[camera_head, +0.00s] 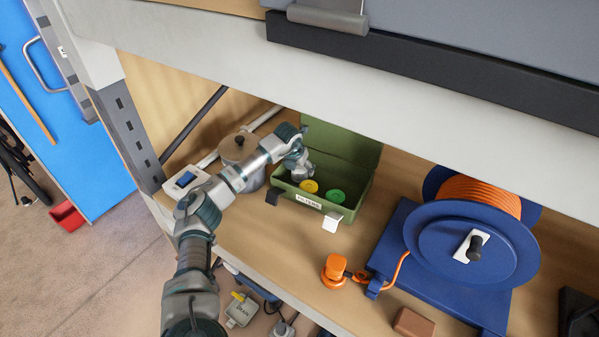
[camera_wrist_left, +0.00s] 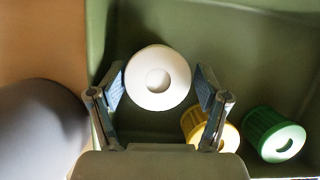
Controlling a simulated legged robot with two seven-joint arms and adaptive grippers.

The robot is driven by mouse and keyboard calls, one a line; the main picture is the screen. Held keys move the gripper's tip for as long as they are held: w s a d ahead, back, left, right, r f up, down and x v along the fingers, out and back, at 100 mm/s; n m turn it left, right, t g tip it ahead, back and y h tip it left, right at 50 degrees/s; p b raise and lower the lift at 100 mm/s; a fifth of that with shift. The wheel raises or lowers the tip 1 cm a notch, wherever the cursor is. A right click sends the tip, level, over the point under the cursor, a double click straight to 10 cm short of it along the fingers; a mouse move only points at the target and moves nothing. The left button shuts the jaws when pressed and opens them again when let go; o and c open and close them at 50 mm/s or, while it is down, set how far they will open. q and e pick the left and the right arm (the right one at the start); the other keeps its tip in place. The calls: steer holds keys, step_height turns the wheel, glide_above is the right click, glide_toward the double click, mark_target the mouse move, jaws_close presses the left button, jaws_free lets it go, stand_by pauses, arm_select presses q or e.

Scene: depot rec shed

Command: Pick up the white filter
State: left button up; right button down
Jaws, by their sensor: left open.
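A yellow filter (camera_head: 309,186) and a green filter (camera_head: 336,196) lie to the right in the box. My right gripper is not in view.
The box's lid (camera_head: 345,145) stands open at the back. A round grey pot (camera_head: 240,148) is close to the left. A blue cable reel (camera_head: 465,240) with orange cable and an orange plug (camera_head: 335,268) are to the right. A shelf beam (camera_head: 330,90) hangs above.

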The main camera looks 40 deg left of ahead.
arm_select(q)
steer(key=shift+w+f, duration=0.15)
steer(key=shift+f, duration=0.45)
steer(key=shift+a, duration=0.35)
steer(key=c, duration=1.1)
steer(key=shift+o, duration=0.2)
steer(key=shift+d, duration=0.1)
